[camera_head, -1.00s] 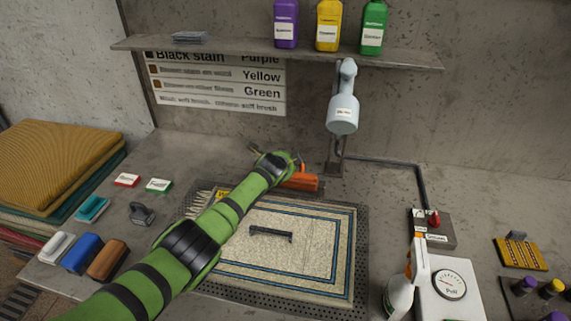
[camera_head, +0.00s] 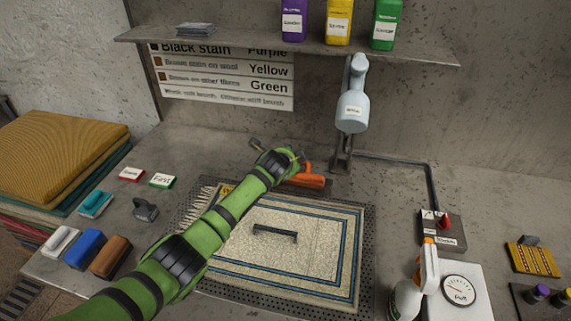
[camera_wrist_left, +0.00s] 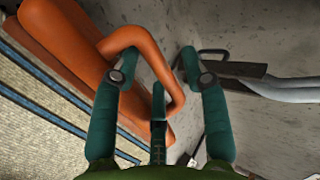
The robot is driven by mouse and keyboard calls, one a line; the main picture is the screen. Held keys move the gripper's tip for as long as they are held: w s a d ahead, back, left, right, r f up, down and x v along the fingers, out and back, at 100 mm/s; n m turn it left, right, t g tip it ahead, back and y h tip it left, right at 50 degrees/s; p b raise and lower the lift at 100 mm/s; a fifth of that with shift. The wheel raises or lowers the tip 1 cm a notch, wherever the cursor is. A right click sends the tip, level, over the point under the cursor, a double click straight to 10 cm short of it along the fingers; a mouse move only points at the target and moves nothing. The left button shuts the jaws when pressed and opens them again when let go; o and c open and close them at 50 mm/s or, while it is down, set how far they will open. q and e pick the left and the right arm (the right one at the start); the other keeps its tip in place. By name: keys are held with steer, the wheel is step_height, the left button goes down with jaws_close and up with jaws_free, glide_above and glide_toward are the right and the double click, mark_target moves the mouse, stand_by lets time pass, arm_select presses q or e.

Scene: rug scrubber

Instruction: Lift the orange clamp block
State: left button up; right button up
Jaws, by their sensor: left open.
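The orange clamp block (camera_head: 308,181) lies at the back edge of the rug, partly hidden by my left gripper (camera_head: 292,163) in the head view. In the wrist view the clamp block (camera_wrist_left: 68,42) shows a long orange body and a looped handle (camera_wrist_left: 146,40). My left gripper (camera_wrist_left: 158,75) is open, its teal fingers around the handle loop, with part of the handle between them. I cannot tell whether the fingers touch it. My right gripper is in neither view.
The patterned rug (camera_head: 310,237) lies on a perforated panel with a dark handle (camera_head: 274,234) on it. A grey hanging nozzle (camera_head: 351,112) is just behind the clamp. A spray bottle (camera_head: 407,298) and meter (camera_head: 458,289) stand right. Brushes (camera_head: 84,249) sit left.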

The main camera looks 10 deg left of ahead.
arm_select(q)
steer(key=v, duration=1.1)
steer(key=shift+d, duration=0.35)
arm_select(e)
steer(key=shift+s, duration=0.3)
arm_select(q)
steer(key=shift+f, duration=0.15)
